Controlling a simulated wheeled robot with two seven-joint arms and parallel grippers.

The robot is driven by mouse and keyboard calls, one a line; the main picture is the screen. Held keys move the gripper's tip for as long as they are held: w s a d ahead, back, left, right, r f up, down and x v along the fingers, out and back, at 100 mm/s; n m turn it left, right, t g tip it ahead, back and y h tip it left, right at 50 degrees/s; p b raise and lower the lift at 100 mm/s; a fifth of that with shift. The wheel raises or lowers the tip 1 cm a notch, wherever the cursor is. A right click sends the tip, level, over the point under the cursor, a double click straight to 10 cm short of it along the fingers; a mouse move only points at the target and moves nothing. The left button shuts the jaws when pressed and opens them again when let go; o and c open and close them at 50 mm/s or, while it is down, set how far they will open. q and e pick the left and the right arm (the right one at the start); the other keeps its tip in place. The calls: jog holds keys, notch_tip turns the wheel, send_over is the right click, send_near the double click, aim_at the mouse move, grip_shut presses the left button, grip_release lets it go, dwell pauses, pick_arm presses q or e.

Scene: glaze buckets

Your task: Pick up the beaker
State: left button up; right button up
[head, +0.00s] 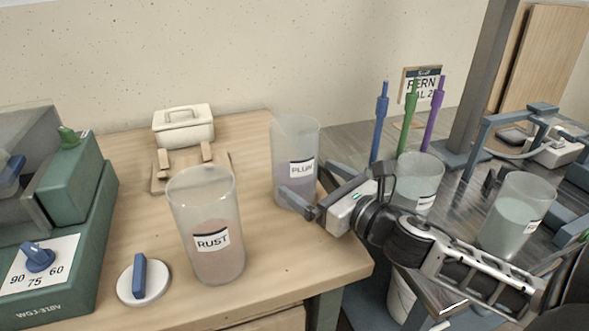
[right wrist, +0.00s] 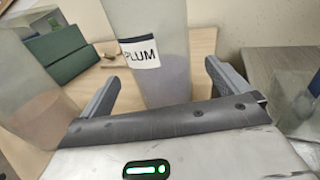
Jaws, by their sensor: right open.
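A clear beaker labelled PLUM (head: 295,140) stands upright at the right of the wooden table, holding a greyish-purple fill. My right gripper (head: 306,182) is open at its lower part, coming from the right. In the right wrist view the PLUM beaker (right wrist: 150,25) stands between the two spread fingers, with gaps at both sides. A beaker labelled RUST (head: 203,205) with brownish fill stands nearer on the same table. Two more beakers with pale green fill, one behind my right arm (head: 418,175) and one farther right (head: 512,215), have labels partly hidden or unreadable. My left gripper is out of view.
A green machine (head: 75,190) with a dial is at the left. A white knob disc (head: 144,283) lies in front of it. A cream lidded box (head: 183,126) sits at the back. Blue, green and purple upright tools (head: 380,120) and a grey post (head: 483,75) stand at right.

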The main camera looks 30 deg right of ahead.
jog(key=shift+w+a+f, duration=0.1)
jog(key=shift+w+a, duration=0.15)
jog(key=shift+w, duration=1.15)
jog(key=shift+w+a, duration=0.2)
jog(key=shift+w, duration=1.15)
jog(key=c, duration=1.5)
jog(key=shift+o, duration=0.2)
